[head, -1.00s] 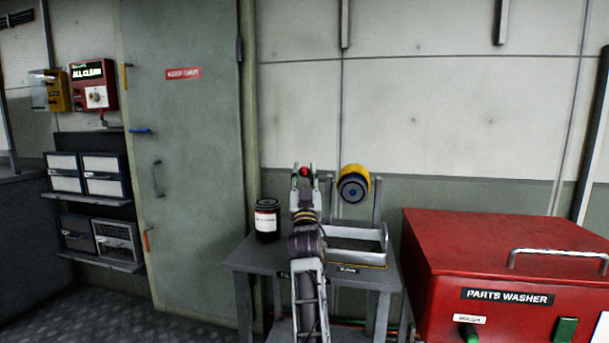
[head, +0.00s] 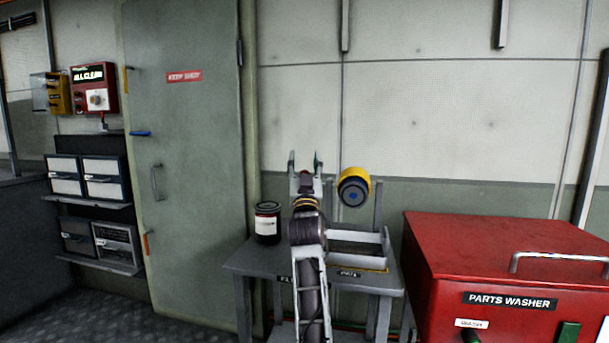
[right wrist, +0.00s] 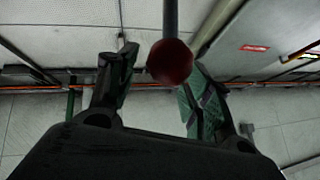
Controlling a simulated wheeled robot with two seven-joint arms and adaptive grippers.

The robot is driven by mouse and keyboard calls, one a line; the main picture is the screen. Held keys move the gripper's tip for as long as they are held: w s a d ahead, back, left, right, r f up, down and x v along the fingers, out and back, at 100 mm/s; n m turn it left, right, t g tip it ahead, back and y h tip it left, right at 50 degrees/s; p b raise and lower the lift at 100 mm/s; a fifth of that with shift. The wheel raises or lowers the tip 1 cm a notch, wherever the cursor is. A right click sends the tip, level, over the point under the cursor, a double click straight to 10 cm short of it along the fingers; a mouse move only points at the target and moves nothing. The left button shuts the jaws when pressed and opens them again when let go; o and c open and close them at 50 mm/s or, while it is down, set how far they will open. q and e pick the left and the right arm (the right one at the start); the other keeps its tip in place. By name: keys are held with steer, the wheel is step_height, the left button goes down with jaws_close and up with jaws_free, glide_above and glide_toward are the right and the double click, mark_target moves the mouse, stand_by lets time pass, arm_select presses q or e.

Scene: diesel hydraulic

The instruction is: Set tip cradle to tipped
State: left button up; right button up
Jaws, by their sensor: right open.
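The tip cradle is a grey frame (head: 360,238) on a small table, with a yellow drum (head: 354,186) with a dark end raised above it. My right gripper (head: 304,160) stands upright left of the drum, with its fingers spread. In the right wrist view a red ball knob (right wrist: 170,62) on a dark rod (right wrist: 170,18) lies between the open fingers (right wrist: 158,72), nearer the right one. Contact with the knob cannot be told. In the head view the knob is mostly hidden behind my gripper. My left gripper is not in view.
A dark can with a white label (head: 267,222) stands at the left of the grey table (head: 250,262). A red parts washer (head: 500,250) stands close on the right. A grey door (head: 190,150) and wall shelves (head: 95,205) are at left. The wall behind is clear.

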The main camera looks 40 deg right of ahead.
steer(key=shift+r, duration=2.8)
